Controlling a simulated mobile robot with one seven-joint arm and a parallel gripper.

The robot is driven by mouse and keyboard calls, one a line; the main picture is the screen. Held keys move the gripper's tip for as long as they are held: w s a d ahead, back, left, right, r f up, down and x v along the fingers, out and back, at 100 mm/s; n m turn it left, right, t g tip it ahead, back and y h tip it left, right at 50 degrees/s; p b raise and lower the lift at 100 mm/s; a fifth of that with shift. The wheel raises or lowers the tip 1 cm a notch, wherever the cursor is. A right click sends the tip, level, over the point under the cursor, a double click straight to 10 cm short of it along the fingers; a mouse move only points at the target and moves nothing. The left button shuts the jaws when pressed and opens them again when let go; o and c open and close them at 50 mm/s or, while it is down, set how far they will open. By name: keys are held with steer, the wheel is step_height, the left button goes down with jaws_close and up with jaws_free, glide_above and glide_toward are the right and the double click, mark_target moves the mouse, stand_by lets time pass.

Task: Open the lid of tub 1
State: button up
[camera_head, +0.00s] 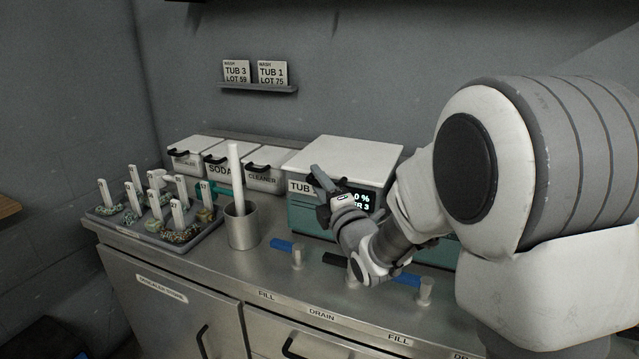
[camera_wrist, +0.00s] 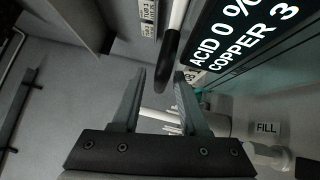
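A teal tub with a white lid (camera_head: 345,160) stands on the counter, lid closed. Its label (camera_head: 299,187) reads "TUB", with the number hidden by my gripper. Its display (camera_head: 360,200) is partly covered in the head view; in the wrist view the display (camera_wrist: 240,35) reads "ACID 0 %" and "COPPER 3". My gripper (camera_head: 320,180) is at the tub's front, near the lid's front edge. In the wrist view my gripper (camera_wrist: 160,75) is open, and the end of a black handle (camera_wrist: 169,60) appears between its fingertips. I cannot tell whether they touch it.
Small white-lidded bins (camera_head: 225,158) stand left of the tub. A metal cup (camera_head: 242,228) with a white rod and a tray (camera_head: 150,238) of several handled items are further left. Valves with blue (camera_head: 283,245) and black levers line the counter front. A wall shelf (camera_head: 258,88) holds two cards.

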jaws_close()
steer(key=shift+r, duration=0.1)
stand_by(1.1)
